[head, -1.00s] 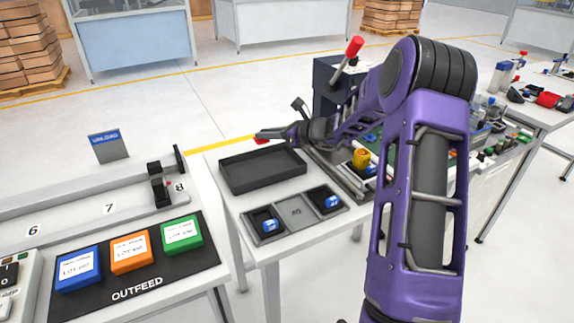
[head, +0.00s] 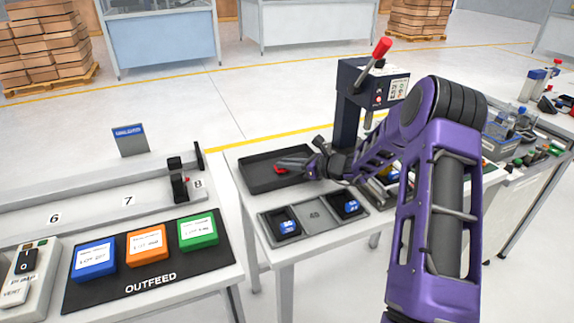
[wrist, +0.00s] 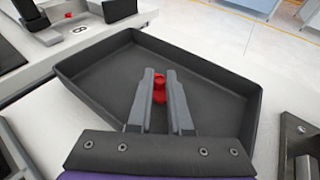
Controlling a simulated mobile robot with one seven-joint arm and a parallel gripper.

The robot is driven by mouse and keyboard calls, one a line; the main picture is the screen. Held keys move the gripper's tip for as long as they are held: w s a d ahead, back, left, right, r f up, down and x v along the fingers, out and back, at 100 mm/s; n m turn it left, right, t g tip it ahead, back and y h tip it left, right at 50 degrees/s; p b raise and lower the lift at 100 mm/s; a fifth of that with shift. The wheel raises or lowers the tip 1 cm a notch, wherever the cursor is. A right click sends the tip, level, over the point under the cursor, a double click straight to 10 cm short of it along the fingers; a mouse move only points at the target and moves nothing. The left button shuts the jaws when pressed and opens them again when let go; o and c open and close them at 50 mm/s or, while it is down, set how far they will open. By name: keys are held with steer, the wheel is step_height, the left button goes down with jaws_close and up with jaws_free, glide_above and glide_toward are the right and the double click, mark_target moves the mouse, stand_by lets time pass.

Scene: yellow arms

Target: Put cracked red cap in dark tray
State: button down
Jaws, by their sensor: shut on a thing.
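The cracked red cap (wrist: 159,88) is held between the fingertips of my gripper (wrist: 160,80) in the wrist view; any crack is too small to see. In the head view the red cap (head: 279,170) shows at the tip of my gripper (head: 282,167). My gripper is shut on the cap and is over the dark tray (head: 258,187). In the wrist view the dark tray (wrist: 100,82) surrounds the fingers, its floor bare around them. I cannot tell the cap's exact height above the tray floor.
A shallow tray with compartments (head: 315,214) holding two blue items sits in front of the dark tray. A press with a red-knobbed lever (head: 362,85) stands behind my arm. The outfeed mat (head: 150,287) with blue, orange and green boxes is on the left table.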

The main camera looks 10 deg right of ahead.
steer(key=shift+f, duration=0.2)
steer(key=c, duration=0.8)
jaws_free()
steer(key=shift+r, duration=0.1)
steer(key=shift+c, duration=0.2)
steer(key=shift+r, duration=0.1)
steer(key=shift+d+r, duration=0.1)
steer(key=shift+r, duration=0.05)
steer(key=v, duration=1.2)
steer(key=shift+p, duration=0.4)
